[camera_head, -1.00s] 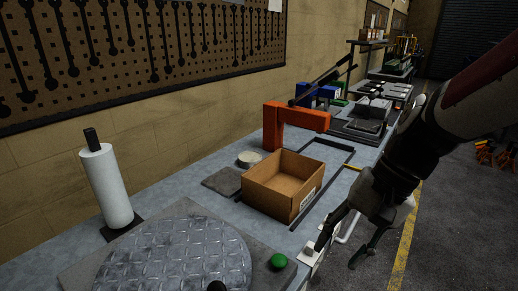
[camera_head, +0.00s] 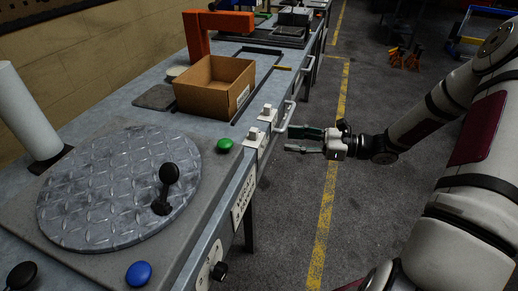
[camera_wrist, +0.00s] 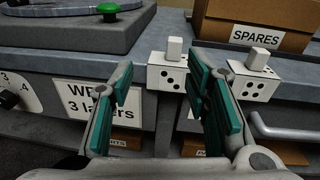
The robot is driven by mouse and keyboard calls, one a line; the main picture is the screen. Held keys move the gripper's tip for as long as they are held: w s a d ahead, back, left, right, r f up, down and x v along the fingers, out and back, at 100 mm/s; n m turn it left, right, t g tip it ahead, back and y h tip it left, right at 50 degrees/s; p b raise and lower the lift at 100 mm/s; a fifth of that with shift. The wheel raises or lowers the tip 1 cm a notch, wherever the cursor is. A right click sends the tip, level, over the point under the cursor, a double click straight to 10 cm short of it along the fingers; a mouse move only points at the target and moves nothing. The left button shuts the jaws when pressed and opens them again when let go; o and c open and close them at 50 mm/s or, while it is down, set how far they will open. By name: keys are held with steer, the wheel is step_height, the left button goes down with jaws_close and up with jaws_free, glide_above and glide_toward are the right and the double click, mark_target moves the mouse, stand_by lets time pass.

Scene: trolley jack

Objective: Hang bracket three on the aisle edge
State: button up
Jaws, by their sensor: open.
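Two white brackets hang on the bench's aisle edge: a nearer one (camera_head: 252,137) and a farther one (camera_head: 268,113). In the wrist view they are the left bracket (camera_wrist: 167,74) and the right bracket (camera_wrist: 256,80), each a block with a tab on top and several black dots. I see no bracket that clearly shows three dots. My gripper (camera_head: 297,140) is level over the aisle, pointing at the bench edge, apart from the brackets. Its green-padded fingers (camera_wrist: 160,78) are open and empty, with the left bracket in view between them.
A cardboard box (camera_head: 213,86) labelled SPARES stands on the bench behind the brackets. A rail handle (camera_head: 286,115) sticks out beside them. A turntable (camera_head: 118,190), a green knob (camera_head: 224,145) and a lever (camera_head: 168,178) lie to the left. The aisle floor (camera_head: 290,215) is clear.

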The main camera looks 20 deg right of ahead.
steer(key=d+f+m+t, duration=0.2)
steer(key=b, duration=0.1)
glide_toward(257, 133)
steer(key=x, duration=0.5)
steer(key=shift+b+x, duration=0.45)
steer(key=shift+x, duration=2.25)
steer(key=shift+w+d+f, duration=0.1)
steer(key=shift+w, duration=0.05)
jaws_close()
